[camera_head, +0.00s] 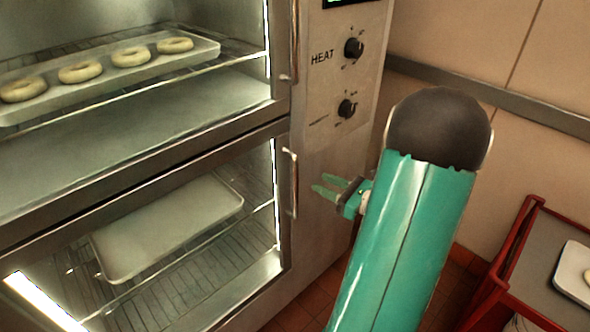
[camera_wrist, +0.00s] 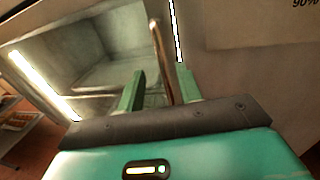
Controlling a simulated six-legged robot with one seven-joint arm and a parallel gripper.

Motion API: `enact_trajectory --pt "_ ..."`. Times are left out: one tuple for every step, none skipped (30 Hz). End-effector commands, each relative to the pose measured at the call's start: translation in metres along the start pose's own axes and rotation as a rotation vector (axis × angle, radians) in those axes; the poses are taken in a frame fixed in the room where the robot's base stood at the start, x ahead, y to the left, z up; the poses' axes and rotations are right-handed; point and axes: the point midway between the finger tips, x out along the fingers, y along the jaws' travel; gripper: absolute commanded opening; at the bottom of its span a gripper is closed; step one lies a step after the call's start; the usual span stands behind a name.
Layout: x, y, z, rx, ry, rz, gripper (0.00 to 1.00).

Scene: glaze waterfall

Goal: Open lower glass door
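The lower glass door (camera_head: 150,245) of the oven looks shut. A pale tray shows behind its glass. Its upright metal handle (camera_head: 292,183) is on the right edge of the door frame. My gripper (camera_head: 318,184) is just right of the handle, fingers pointing left toward it, with a small gap between. In the wrist view, the handle (camera_wrist: 160,55) rises between the two green fingers, which are apart and empty. The fingers do not appear to touch the handle.
The upper compartment holds a tray (camera_head: 110,75) of several dough rings. A red cart (camera_head: 505,265) with a white tray stands at the lower right. The wall is behind on the right.

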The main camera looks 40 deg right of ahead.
Motion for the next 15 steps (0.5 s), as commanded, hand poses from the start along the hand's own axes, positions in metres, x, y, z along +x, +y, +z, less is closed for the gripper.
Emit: enact_trajectory --pt "0.012 0.001 0.000 0.000 0.000 0.006 0.35" --pt "0.018 0.001 0.000 -0.001 -0.001 0.005 0.35" --pt "0.026 0.000 0.000 -0.001 0.001 0.006 0.35" --pt "0.033 0.000 0.000 -0.001 0.000 0.006 0.35" --pt "0.039 0.000 0.000 -0.001 0.000 0.007 0.35" --pt "0.047 0.000 0.000 -0.001 0.001 0.006 0.35" --pt "0.053 0.000 0.000 0.000 0.000 0.007 0.35" --pt "0.059 0.000 0.000 0.000 0.000 0.008 0.35" --pt "0.067 -0.001 0.000 -0.001 0.001 0.006 0.35" --pt "0.072 -0.001 0.000 -0.001 0.000 0.007 0.35" --pt "0.077 -0.001 0.000 -0.001 0.000 0.007 0.35" --pt "0.084 -0.002 0.000 -0.001 0.001 0.005 0.35" --pt "0.087 -0.002 0.000 -0.001 0.001 0.005 0.35" --pt "0.091 -0.002 0.000 -0.002 0.001 0.006 0.35" --pt "0.095 -0.002 0.000 -0.002 0.001 0.005 0.35"
